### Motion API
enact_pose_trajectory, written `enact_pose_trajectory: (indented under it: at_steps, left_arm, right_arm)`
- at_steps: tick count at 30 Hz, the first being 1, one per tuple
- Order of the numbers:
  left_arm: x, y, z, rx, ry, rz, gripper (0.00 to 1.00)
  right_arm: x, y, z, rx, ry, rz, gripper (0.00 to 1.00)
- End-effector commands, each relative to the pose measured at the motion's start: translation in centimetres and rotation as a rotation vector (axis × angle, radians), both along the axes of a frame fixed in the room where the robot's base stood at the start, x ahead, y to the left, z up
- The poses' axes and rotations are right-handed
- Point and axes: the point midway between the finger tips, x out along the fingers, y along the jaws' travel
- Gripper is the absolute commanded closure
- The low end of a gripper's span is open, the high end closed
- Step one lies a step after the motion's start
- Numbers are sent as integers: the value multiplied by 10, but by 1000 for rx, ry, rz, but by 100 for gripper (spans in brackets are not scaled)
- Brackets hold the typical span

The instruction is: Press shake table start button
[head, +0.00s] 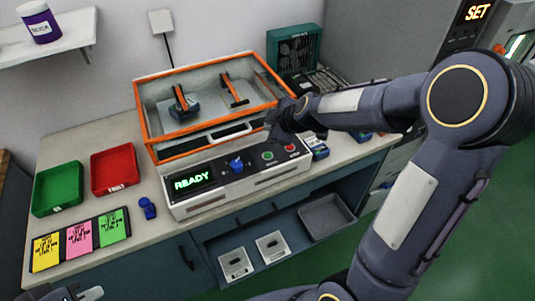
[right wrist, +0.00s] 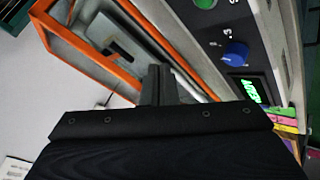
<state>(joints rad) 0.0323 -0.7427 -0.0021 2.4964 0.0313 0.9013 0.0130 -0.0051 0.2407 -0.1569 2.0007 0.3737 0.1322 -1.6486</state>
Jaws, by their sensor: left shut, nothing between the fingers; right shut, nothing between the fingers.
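The shake table (head: 150,137) is an orange-framed box with a front control panel (head: 205,203). The panel has a lit display (head: 194,182) reading READY, a blue knob (head: 237,165), a green button (head: 267,155) and a red button (head: 290,148). My right gripper (head: 272,136) is shut and empty, just above and behind the green button; contact cannot be told. In the right wrist view the shut fingers (right wrist: 158,78) point at the orange frame, with the blue knob (right wrist: 235,52) and a green button (right wrist: 205,3) to the right. My left gripper (head: 85,294) is shut at the bottom left edge.
Green (head: 58,188) and red (head: 114,169) trays, coloured cards (head: 80,239) and a small blue item (head: 148,208) lie on the counter's left. A green-framed unit (head: 293,47) stands behind right. Open shelving (head: 275,246) is below.

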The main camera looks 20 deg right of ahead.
Motion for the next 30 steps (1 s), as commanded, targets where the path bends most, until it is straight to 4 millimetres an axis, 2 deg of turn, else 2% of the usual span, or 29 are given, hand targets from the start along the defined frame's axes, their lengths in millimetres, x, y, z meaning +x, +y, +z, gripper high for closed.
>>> enact_pose_trajectory:
  at_steps: [8,21,25,30]
  left_arm:
    - [0,0,-15,0,0,0,100]
    - [0,0,-70,0,0,0,100]
    - [0,0,-80,0,0,0,100]
    - [0,0,-82,0,0,0,100]
  right_arm:
    - [0,0,-17,2,1,-1,100]
    - [0,0,-78,1,1,0,100]
    - [0,0,-87,2,0,0,100]
    - [0,0,-88,2,0,0,100]
